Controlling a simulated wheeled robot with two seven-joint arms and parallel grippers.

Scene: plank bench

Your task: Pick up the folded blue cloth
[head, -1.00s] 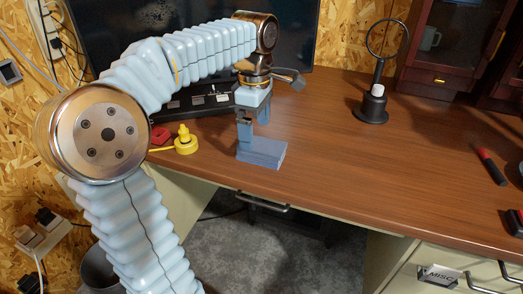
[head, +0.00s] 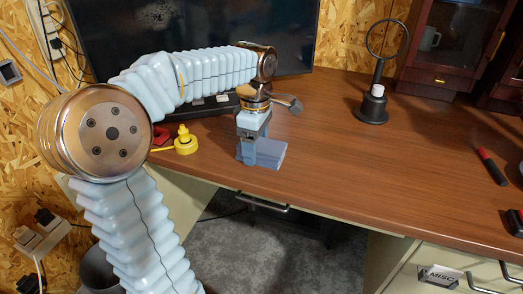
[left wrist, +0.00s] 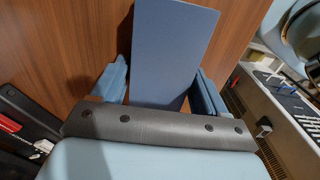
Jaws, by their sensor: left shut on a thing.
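The folded blue cloth (head: 271,153) lies as a flat block near the front edge of the desk. My left gripper (head: 250,156) points down at it and covers its left part. In the left wrist view the cloth (left wrist: 172,40) runs between the two fingers of the left gripper (left wrist: 162,88). The gripper is shut on the cloth, with a finger on each side. The fingertips' contact is partly hidden behind the gripper body. The cloth appears to rest on the desk. My right gripper is not in view.
A yellow object (head: 185,142) and a red object (head: 160,136) lie left of the cloth. A black ring stand (head: 373,106) stands farther back, and a red-and-black marker (head: 492,166) lies at right. The wooden desk (head: 350,160) right of the cloth is clear.

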